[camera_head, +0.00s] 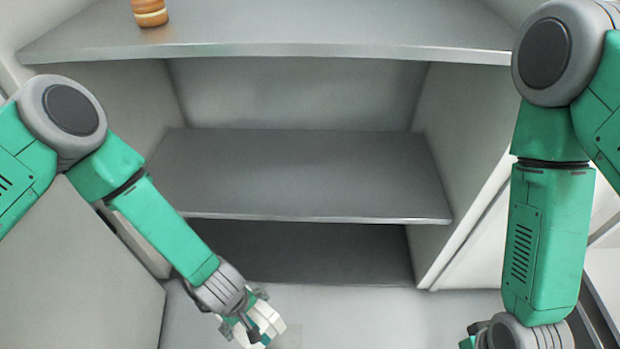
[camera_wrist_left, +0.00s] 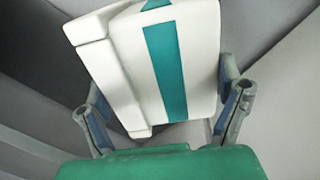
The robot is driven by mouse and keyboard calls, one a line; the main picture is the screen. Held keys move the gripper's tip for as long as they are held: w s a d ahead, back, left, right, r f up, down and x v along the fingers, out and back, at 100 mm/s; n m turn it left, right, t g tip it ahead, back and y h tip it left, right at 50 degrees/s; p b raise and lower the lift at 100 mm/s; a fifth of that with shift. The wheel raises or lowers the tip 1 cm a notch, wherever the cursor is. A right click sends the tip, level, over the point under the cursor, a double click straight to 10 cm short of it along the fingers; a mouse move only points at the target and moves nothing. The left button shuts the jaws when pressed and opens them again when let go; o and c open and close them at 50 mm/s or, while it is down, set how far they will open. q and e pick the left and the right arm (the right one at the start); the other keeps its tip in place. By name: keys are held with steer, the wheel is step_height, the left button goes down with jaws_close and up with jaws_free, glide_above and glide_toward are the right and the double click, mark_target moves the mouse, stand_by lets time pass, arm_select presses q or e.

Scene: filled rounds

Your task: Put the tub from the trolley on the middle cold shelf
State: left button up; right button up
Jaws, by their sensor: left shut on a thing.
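A white tub with a teal band (camera_wrist_left: 200,60) fills the middle of the left wrist view. In the head view the tub (camera_head: 268,316) shows small at the bottom centre. My left gripper (camera_head: 250,325) is shut on the tub, with a finger on each side of it in the left wrist view (camera_wrist_left: 165,115). The tub is in front of and below the shelves, apart from them. The middle shelf (camera_head: 300,170) is grey, bare and flat. The trolley cannot be made out.
The upper shelf (camera_head: 320,25) holds a brown and cream round item (camera_head: 150,12) near its left. A bottom shelf (camera_head: 305,250) is dark and empty. Side walls bound the shelves at left and right (camera_head: 455,170). A pale panel (camera_head: 85,270) stands at the lower left.

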arm_select(q)
steer(key=w+a+r+m, duration=0.1)
steer(key=a+r+m, duration=0.1)
steer(key=r, duration=0.7)
steer(key=w+a+r+m, duration=0.2)
steer(key=a+r+m, duration=0.1)
steer(key=r, duration=0.6)
steer(key=w+a+r+m, duration=0.2)
steer(key=r+m, duration=0.3)
steer(key=r, duration=0.4)
steer(key=shift+a+g, duration=0.4)
steer(key=shift+a, duration=0.3)
steer(key=shift+w+h, duration=0.1)
steer(key=shift+h, duration=0.2)
step_height(320, 180, up, 10)
steer(key=p, duration=0.9)
steer(key=shift+p, duration=0.4)
steer(key=shift+f, duration=0.15)
